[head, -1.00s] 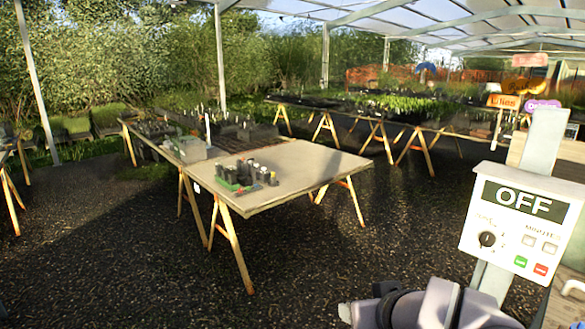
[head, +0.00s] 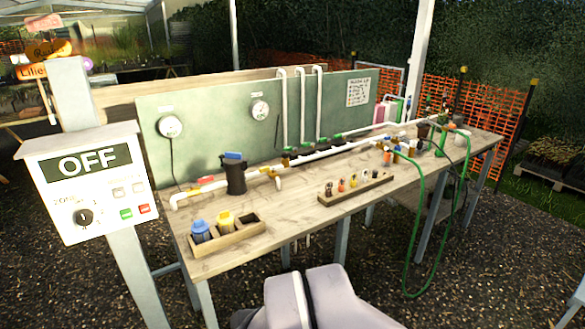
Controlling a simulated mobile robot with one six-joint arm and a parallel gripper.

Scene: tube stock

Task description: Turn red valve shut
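A white pipe (head: 323,153) runs along the wooden bench. Near its left end are small red and orange parts (head: 205,180); one may be the red valve, but they are too small to tell its handle or position. A brass-coloured fitting (head: 278,182) is on the pipe right of a black canister with a blue top (head: 235,176). A grey-lilac part of my arm shows at the bottom centre, in front of the bench. My gripper's fingers are not in view.
The bench (head: 300,200) carries a wooden tray (head: 237,242) with blue and yellow items, a wooden rack (head: 357,188) of small parts, and gauges on a green back panel (head: 215,135). A control box reading OFF (head: 88,185) stands left. A green hose (head: 412,240) hangs at right.

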